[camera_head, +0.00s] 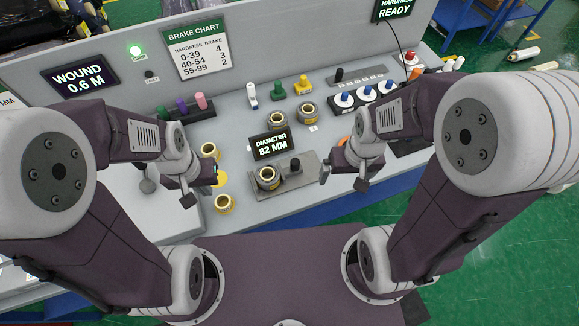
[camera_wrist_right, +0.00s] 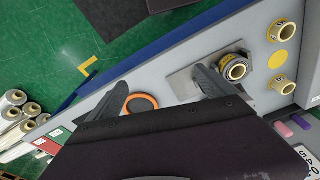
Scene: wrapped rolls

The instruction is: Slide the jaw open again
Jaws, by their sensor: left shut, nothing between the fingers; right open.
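In the right wrist view the plate (camera_wrist_right: 182,84) and roll (camera_wrist_right: 235,69) lie beyond one finger, which hides part of the plate. My right gripper (camera_head: 343,182) is open and empty, right of the plate; its spread fingers show in the wrist view (camera_wrist_right: 157,88). My left gripper (camera_head: 200,192) is shut and empty, left of the gauge.
Gold-cored rolls stand left of the gauge (camera_head: 224,203) and behind the display (camera_head: 277,121). An orange ring (camera_wrist_right: 141,104) lies near my right gripper. Blue-topped pieces (camera_head: 368,92) stand in a black rack behind it. The brake chart (camera_head: 198,50) hangs on the back panel.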

